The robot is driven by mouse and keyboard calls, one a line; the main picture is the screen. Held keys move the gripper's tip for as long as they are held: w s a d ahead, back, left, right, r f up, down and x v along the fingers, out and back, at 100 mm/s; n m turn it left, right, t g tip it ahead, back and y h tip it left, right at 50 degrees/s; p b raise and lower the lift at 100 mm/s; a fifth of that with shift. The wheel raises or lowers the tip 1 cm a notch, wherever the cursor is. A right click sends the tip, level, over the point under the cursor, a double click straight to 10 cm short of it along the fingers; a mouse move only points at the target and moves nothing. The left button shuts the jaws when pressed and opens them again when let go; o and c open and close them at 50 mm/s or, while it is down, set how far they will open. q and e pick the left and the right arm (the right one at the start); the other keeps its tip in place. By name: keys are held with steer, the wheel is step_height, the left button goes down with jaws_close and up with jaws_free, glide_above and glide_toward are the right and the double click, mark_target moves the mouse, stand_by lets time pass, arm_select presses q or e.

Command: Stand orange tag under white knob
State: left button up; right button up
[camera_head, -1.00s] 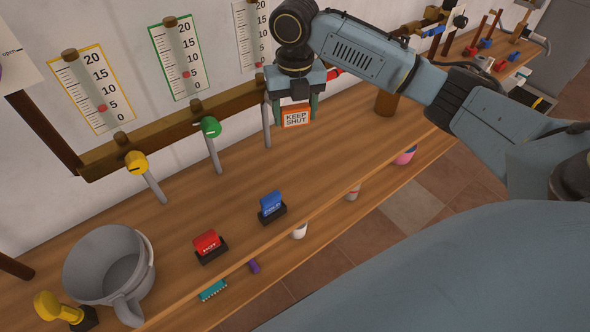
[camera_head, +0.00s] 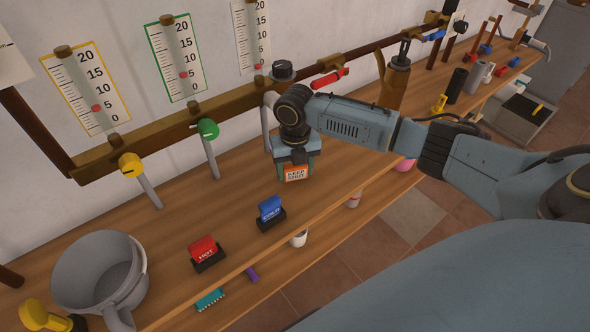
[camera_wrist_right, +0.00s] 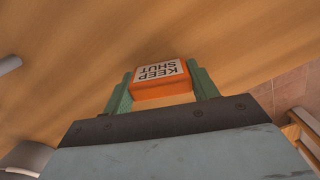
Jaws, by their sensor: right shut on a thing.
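The orange tag (camera_head: 296,174), reading KEEP SHUT, is between the fingers of my right gripper (camera_head: 296,170) above the wooden counter. The tag also shows in the right wrist view (camera_wrist_right: 160,80), held between the two green fingers of the right gripper (camera_wrist_right: 160,90). The gripper is shut on it. I cannot tell whether the tag touches the counter. The white knob (camera_head: 271,98) seems to be the pale shape on the rail just left of my right wrist, partly hidden by it, with a grey pipe below. The tag is in front of this pipe, nearer the counter's front edge. My left gripper is not in view.
Yellow (camera_head: 132,165) and green (camera_head: 208,129) knobs sit on the rail to the left. Red HOT (camera_head: 205,252) and blue (camera_head: 270,211) tags stand in dark holders on the counter (camera_head: 170,235). A grey pot (camera_head: 85,260) stands at front left. Bare counter lies left of the gripper.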

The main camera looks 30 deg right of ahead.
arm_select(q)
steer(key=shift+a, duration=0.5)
arm_select(e)
steer(key=shift+f, duration=0.25)
steer(key=o, duration=0.9)
steer(key=shift+o, duration=0.2)
steer(key=shift+r, duration=0.15)
step_height(320, 180, up, 11)
steer(key=shift+f+p, duration=0.15)
steer(key=shift+p, duration=0.8)
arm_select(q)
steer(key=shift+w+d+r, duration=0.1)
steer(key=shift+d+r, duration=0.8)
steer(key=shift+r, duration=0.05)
arm_select(e)
steer(key=shift+r, duration=0.65)
